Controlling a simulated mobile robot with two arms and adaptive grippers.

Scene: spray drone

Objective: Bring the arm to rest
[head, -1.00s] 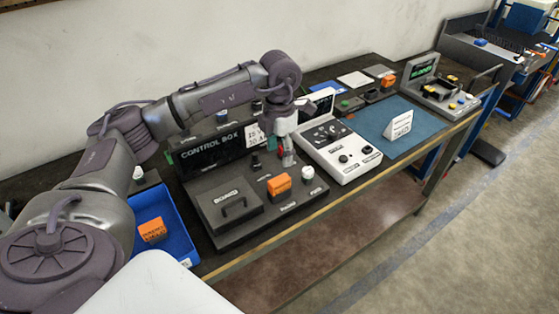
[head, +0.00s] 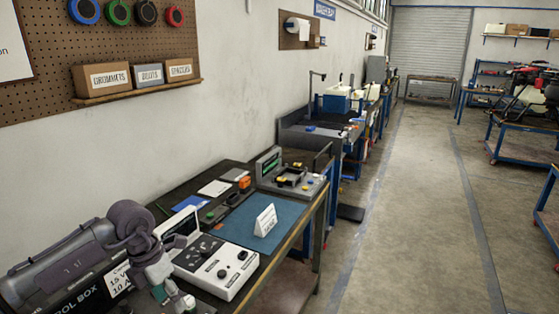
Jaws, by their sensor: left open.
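My left arm (head: 128,220) comes in at the lower left corner, grey and purple, bent over the bench. My left gripper (head: 180,300) hangs down from it near the bottom edge, with open jaws and nothing seen between them. It is in front of the control box (head: 82,300), which my arm and the frame edge partly hide. A white panel with knobs (head: 217,265) lies just right of the gripper. The fingertips are small and cut close to the frame edge. My right gripper is not in view.
A blue mat (head: 236,222) holds a folded white sign (head: 265,220). A grey device with a screen (head: 290,180) stands at the bench's far end. A pegboard shelf with labelled boxes (head: 108,78) hangs on the wall. The floor aisle (head: 415,200) to the right is clear.

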